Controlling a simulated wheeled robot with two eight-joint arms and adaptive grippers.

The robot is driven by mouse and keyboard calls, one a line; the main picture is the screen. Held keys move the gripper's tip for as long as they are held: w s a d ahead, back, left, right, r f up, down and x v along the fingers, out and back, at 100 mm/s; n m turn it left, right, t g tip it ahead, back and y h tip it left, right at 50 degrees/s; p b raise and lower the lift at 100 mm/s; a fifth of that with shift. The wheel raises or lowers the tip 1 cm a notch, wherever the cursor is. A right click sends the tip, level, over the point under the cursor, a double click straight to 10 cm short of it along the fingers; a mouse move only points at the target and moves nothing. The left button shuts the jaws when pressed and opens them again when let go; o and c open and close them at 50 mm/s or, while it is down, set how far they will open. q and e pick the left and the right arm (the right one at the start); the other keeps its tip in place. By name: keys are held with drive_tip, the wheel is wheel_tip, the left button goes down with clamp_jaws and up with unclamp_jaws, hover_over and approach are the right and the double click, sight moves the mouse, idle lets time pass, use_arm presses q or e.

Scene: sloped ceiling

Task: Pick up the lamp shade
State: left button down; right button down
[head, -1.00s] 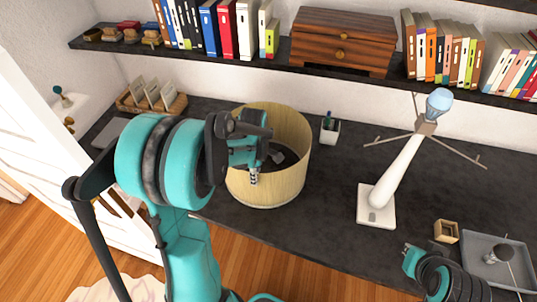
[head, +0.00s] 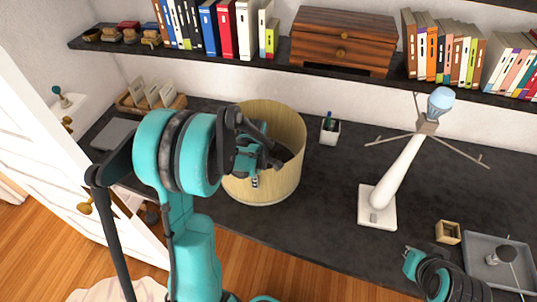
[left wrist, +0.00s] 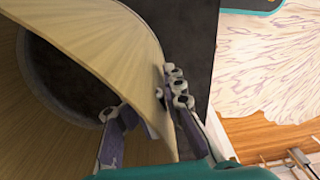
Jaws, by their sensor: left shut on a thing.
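The lamp shade (head: 283,182) is a wide, pale wood-coloured open cylinder at the middle of the dark desk, seen from above. My left gripper (head: 257,165) is at its near side and shut on its wall. In the left wrist view, the shade's wall (left wrist: 95,45) passes between the two fingers (left wrist: 152,105), one inside and one outside. The white lamp stand (head: 397,178) is to the right, with a bare blue bulb (head: 440,100) and thin spokes. Part of my right arm (head: 440,272) shows at the lower right; its fingers are not clear.
A pen cup (head: 330,131) stands just right of the shade. A small wooden box (head: 447,232) and a grey tray (head: 480,242) are at the right. A shelf (head: 270,73) with books and a wooden drawer box (head: 343,42) runs above the back of the desk.

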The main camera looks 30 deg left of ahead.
use_arm(q)
drive_tip(key=shift+r, duration=0.1)
drive_tip(key=w+d+r+p, duration=0.3)
drive_tip(key=w+d+r, duration=0.2)
drive_tip(key=d+r, duration=0.65)
wheel_tip(320, 180, up, 15)
drive_tip(key=p, duration=1.1)
drive_tip(key=shift+a+r, duration=0.15)
drive_tip(key=shift+a, duration=0.3)
idle(0.7)
